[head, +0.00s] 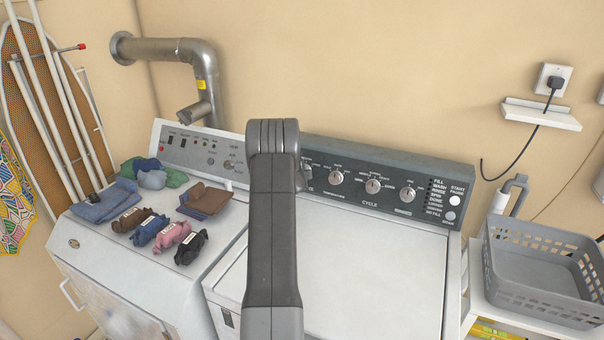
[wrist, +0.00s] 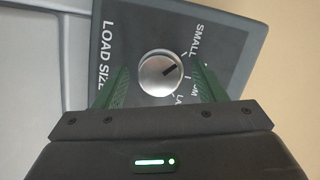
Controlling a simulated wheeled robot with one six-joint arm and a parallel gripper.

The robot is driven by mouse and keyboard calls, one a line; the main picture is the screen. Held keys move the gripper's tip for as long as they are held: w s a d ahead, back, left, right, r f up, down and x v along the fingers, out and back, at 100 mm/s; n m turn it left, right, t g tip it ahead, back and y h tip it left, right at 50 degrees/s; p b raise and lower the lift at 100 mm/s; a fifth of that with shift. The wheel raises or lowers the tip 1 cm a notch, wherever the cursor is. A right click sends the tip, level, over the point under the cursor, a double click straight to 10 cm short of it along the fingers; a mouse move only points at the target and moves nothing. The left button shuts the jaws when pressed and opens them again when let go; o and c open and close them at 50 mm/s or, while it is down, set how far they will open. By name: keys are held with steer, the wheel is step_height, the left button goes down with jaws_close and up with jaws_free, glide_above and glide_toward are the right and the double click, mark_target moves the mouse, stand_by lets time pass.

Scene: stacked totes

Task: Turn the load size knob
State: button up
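The load size knob (wrist: 160,73) is a round silver dial with a dark pointer line, on a dark panel (wrist: 228,45) marked LOAD SIZE and SMALL in the wrist view. Its pointer slants toward the upper right, toward the side of the SMALL lettering. My gripper (wrist: 161,76) is open, with one green finger on either side of the knob; a gap shows between each finger and the dial. Whether the tips reach the knob's depth I cannot tell. In the head view my arm covers the left end of the washer's control panel (head: 440,172) and hides the fingers.
Several other knobs (head: 373,186) line the washer panel to the right. The white washer lid (head: 375,270) is clear. Folded and rolled clothes (head: 150,232) lie on the dryer at left. A grey basket (head: 545,295) stands at right.

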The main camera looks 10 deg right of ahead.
steer(key=b+v, duration=0.5)
steer(key=v, duration=0.8)
steer(key=shift+s, duration=0.35)
steer(key=shift+w+r, duration=0.1)
steer(key=p+x, duration=0.5)
steer(key=x, duration=0.8)
steer(key=shift+w, duration=0.25)
